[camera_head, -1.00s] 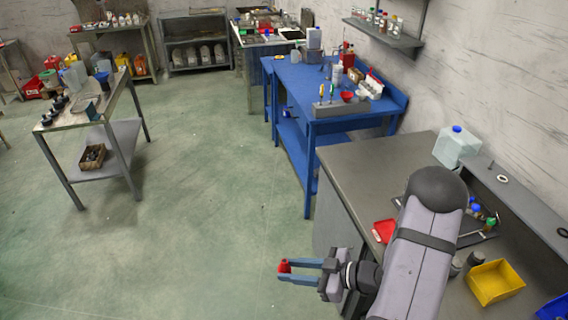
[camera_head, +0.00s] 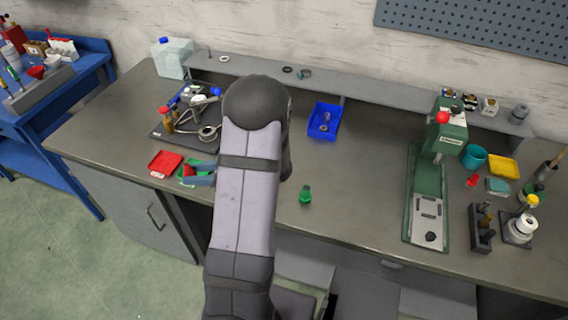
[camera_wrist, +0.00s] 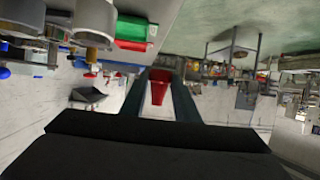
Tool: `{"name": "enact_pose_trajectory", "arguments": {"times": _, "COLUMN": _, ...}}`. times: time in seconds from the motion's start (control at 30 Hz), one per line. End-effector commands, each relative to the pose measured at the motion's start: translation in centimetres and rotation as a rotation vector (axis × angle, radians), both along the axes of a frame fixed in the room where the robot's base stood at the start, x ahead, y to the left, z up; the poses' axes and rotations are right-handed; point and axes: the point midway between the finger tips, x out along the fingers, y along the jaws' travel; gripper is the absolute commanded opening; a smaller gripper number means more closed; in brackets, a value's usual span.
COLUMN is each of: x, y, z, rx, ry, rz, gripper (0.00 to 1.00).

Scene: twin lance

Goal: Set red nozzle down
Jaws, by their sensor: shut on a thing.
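My gripper (camera_head: 197,177) is shut on the red nozzle (camera_head: 187,171), which sits between the blue fingertips. In the wrist view the gripper (camera_wrist: 160,92) points away from the camera with the nozzle (camera_wrist: 158,86) between its fingers. In the head view the fingertips overlap a green tray (camera_head: 207,167). A red tray (camera_head: 165,163) lies just left of it on the grey bench (camera_head: 360,190). In the wrist view, which looks upside down, the red tray (camera_wrist: 131,29) and green tray (camera_wrist: 130,45) show at the top. The nozzle's height above the bench cannot be told.
A dark mat (camera_head: 170,128) with tools and small bottles lies behind the trays. A green nozzle (camera_head: 305,195) and a blue bin (camera_head: 324,121) are right of my arm. A green press (camera_head: 430,190) stands farther right. The bench between bin and press is clear.

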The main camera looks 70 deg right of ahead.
Motion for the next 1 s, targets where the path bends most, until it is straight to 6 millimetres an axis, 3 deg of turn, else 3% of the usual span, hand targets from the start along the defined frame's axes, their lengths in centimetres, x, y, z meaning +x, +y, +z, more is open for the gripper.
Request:
{"name": "enact_pose_trajectory", "arguments": {"times": 0.03, "x": -1.1, "y": -2.5, "z": 0.0, "rx": -0.006, "ry": -0.001, "rz": -0.081, "gripper": 0.07}}
{"name": "enact_pose_trajectory", "arguments": {"times": 0.2, "x": -4.9, "y": -9.8, "z": 1.3, "rx": -0.005, "ry": -0.001, "rz": -0.342, "gripper": 0.07}}
{"name": "enact_pose_trajectory", "arguments": {"times": 0.4, "x": -10.9, "y": -17.3, "z": 3.3, "rx": -0.006, "ry": -0.002, "rz": -0.659, "gripper": 0.07}}
{"name": "enact_pose_trajectory", "arguments": {"times": 0.6, "x": -17.7, "y": -23.4, "z": 5.7, "rx": -0.004, "ry": -0.002, "rz": -1.002, "gripper": 0.07}}
{"name": "enact_pose_trajectory", "arguments": {"times": 0.8, "x": -23.0, "y": -26.3, "z": 6.6, "rx": 0.002, "ry": 0.002, "rz": -1.266, "gripper": 0.07}}
{"name": "enact_pose_trajectory", "arguments": {"times": 1.0, "x": -27.0, "y": -27.4, "z": 6.0, "rx": 0.003, "ry": 0.003, "rz": -1.451, "gripper": 0.07}}
